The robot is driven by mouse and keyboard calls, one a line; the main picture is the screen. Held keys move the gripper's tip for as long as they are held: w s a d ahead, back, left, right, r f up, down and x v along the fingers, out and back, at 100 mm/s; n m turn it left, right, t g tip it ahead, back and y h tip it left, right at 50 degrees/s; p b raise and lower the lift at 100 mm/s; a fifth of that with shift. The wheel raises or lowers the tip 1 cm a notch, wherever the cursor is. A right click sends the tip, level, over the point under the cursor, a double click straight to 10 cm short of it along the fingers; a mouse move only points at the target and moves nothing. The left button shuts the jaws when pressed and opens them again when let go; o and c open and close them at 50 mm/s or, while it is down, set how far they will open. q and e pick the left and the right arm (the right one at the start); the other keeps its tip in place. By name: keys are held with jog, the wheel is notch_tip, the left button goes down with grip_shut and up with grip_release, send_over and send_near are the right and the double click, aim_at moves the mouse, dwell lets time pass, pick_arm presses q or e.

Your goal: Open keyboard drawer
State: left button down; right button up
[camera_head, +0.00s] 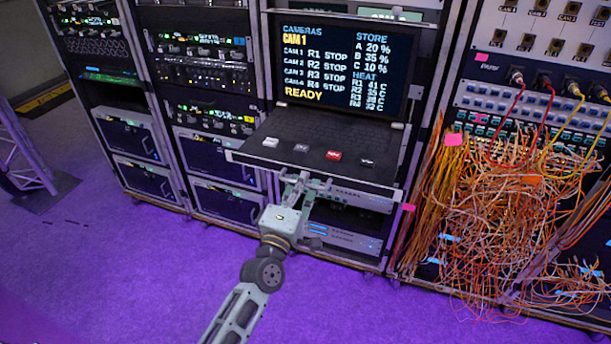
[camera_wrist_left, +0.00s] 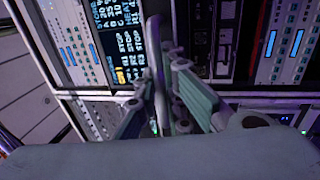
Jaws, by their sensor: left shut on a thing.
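The keyboard drawer (camera_head: 300,150) is a dark tray below the lit screen (camera_head: 345,68), with several small keys on its top. It stands out in front of the rack face. My left gripper (camera_head: 305,183) is at the middle of the drawer's front edge, shut on the drawer handle. The gripper covers most of the handle in the head view. In the left wrist view a bar (camera_wrist_left: 158,75) runs between my gripper's fingers (camera_wrist_left: 170,98), and the screen (camera_wrist_left: 120,40) shows behind, turned sideways. My right gripper is not in view.
Rack units (camera_head: 345,225) sit under the drawer. Orange and yellow cables (camera_head: 510,205) hang in a tangle from the rack on the right. Racks with cases (camera_head: 135,138) stand on the left. The purple floor (camera_head: 130,265) is clear in front.

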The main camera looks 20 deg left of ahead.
pick_arm(q)
jog(key=c, duration=1.8)
grip_release()
jog(key=shift+w, duration=0.15)
jog(key=shift+c, duration=0.2)
jog(key=s+f, duration=0.2)
jog(key=s, duration=1)
jog(key=shift+a+f, duration=0.2)
jog(key=shift+w, duration=0.1)
